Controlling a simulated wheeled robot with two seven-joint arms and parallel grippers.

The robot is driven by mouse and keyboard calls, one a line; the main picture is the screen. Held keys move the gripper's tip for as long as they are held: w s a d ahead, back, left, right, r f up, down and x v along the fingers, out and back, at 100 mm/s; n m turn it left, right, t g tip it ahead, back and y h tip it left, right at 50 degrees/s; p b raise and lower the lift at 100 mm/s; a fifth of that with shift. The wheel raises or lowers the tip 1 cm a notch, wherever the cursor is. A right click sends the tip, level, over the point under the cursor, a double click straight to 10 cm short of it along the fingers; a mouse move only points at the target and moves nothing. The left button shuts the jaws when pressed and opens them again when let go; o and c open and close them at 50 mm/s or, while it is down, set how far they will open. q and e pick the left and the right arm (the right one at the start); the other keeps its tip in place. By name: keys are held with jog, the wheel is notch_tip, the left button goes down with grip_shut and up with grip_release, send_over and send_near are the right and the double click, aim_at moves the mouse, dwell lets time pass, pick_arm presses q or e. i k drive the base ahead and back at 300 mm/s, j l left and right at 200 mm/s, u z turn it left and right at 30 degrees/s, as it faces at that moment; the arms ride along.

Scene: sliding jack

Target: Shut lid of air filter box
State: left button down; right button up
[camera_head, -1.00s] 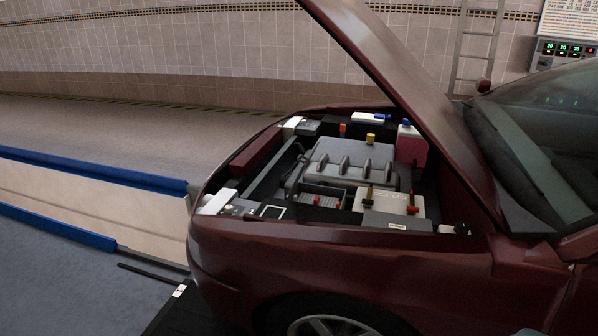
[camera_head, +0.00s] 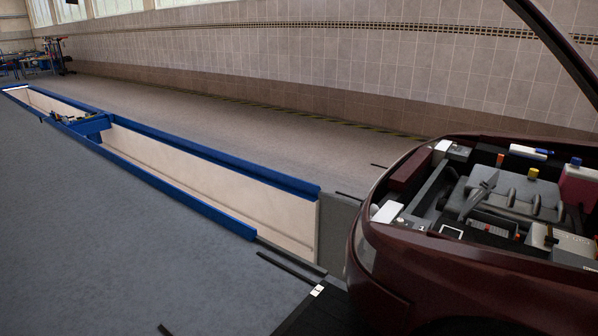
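The engine bay of a dark red car, with its hood up, is at the right edge of the head view. In it, a small dark grey box (camera_head: 494,223) with red clips sits in front of the grey ribbed engine cover (camera_head: 520,193). It looks like the air filter box and seems open at the top. The position of its lid cannot be told clearly at this size. Neither of my grippers is in view.
The car's dark red front body (camera_head: 440,270) stands at lower right. A blue-edged service pit (camera_head: 215,185) runs across the floor to the left. The grey floor (camera_head: 110,250) at lower left is mostly clear. A tiled wall (camera_head: 330,60) is behind.

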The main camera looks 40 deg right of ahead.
aim_at(487, 189)
jog(key=i+j+u, duration=0.2)
jog(key=i, duration=0.25)
jog(key=i+j+u, duration=0.2)
jog(key=i+j, duration=0.15)
jog(key=i+j+u, duration=0.15)
jog(key=i, duration=0.45)
jog(key=i+z, duration=0.1)
jog(key=i, duration=0.6)
jog(key=i+j+z, duration=0.15)
jog(key=i, duration=0.6)
jog(key=i+l+z, duration=0.15)
jog(key=i+z, duration=0.8)
jog(key=i+j+z, duration=0.25)
jog(key=i+z, duration=0.2)
jog(key=i+l+z, duration=0.15)
jog(key=i+z, duration=0.25)
jog(key=i+l+z, duration=0.1)
jog(key=i+z, duration=0.15)
jog(key=z, duration=0.15)
jog(key=i+z, duration=0.35)
jog(key=i+j+z, duration=0.2)
jog(key=i+z, duration=0.45)
jog(key=z, duration=0.2)
jog(key=i+z, duration=0.25)
jog(key=z, duration=0.2)
jog(key=i+z, duration=0.25)
jog(key=z, duration=0.2)
jog(key=i+j+z, duration=0.2)
jog(key=z, duration=2)
